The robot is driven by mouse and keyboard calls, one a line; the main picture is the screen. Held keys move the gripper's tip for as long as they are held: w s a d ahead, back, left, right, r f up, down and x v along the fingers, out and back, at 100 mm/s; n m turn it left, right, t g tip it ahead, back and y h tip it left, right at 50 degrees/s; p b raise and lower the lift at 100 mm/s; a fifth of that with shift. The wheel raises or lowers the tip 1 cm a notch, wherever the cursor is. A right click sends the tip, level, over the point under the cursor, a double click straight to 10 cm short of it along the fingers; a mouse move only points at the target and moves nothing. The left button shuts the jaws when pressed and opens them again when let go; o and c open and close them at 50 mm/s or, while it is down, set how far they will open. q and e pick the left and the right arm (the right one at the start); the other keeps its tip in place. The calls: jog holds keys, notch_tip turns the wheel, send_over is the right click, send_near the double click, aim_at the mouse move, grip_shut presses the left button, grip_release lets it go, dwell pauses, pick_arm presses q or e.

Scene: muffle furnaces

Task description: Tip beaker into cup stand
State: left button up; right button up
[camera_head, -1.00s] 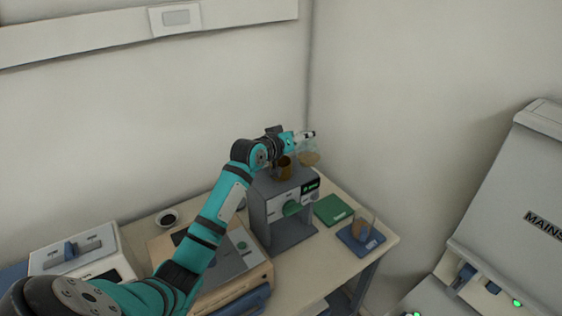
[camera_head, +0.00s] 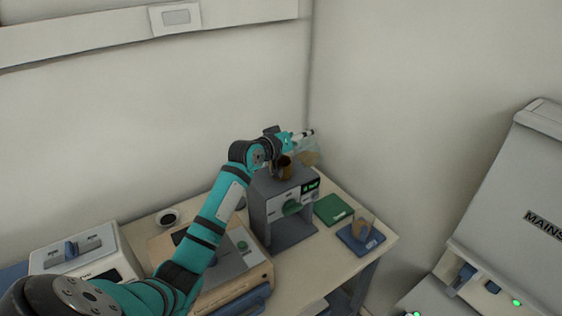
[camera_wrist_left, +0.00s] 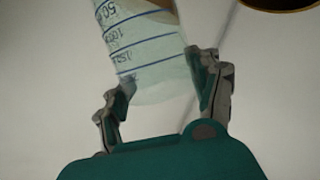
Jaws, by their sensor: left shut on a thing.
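My left gripper (camera_head: 302,136) is shut on a clear glass beaker (camera_head: 304,148) with brown contents, held above the grey stand machine (camera_head: 258,215). The beaker is tilted. In the left wrist view, the gripper (camera_wrist_left: 165,88) has its fingers on both sides of the beaker (camera_wrist_left: 145,50), which shows blue graduation marks and brown contents near the top edge. A brown cup (camera_head: 286,169) sits on top of the machine, just left of the beaker. The dark rim of a round opening (camera_wrist_left: 282,5) shows at the top right of the wrist view. My right gripper is not in view.
A second vessel with brown contents (camera_head: 363,226) stands on a blue pad (camera_head: 374,242), beside a green pad (camera_head: 333,209). A small dark-topped dish (camera_head: 167,217) and a white device (camera_head: 75,255) are at left. Wall corner lies close behind the machine.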

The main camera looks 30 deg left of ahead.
pick_arm(q)
jog(key=shift+a, duration=0.1)
jog(key=shift+f+n, duration=0.15)
jog(key=shift+n, duration=0.15)
dwell(0.4)
jog(key=shift+a+f+n+h, duration=0.1)
jog(key=shift+n+h, duration=0.2)
jog(key=shift+a, duration=0.1)
jog(key=shift+f+n+b, duration=0.15)
jog(key=shift+n+b, duration=0.15)
jog(key=shift+b, duration=0.1)
jog(key=shift+a+f+n, duration=0.1)
jog(key=shift+n, duration=0.2)
jog(key=shift+a+f+n+t+h+b, duration=0.3)
jog(key=shift+f+n+t+h+b, duration=0.1)
jog(key=shift+n+b, duration=0.25)
dwell(1.1)
jog(key=shift+s+a+f+n+b, duration=0.1)
jog(key=shift+a+f+n+b, duration=0.1)
jog(key=shift+f+n+b, duration=0.35)
dwell(0.7)
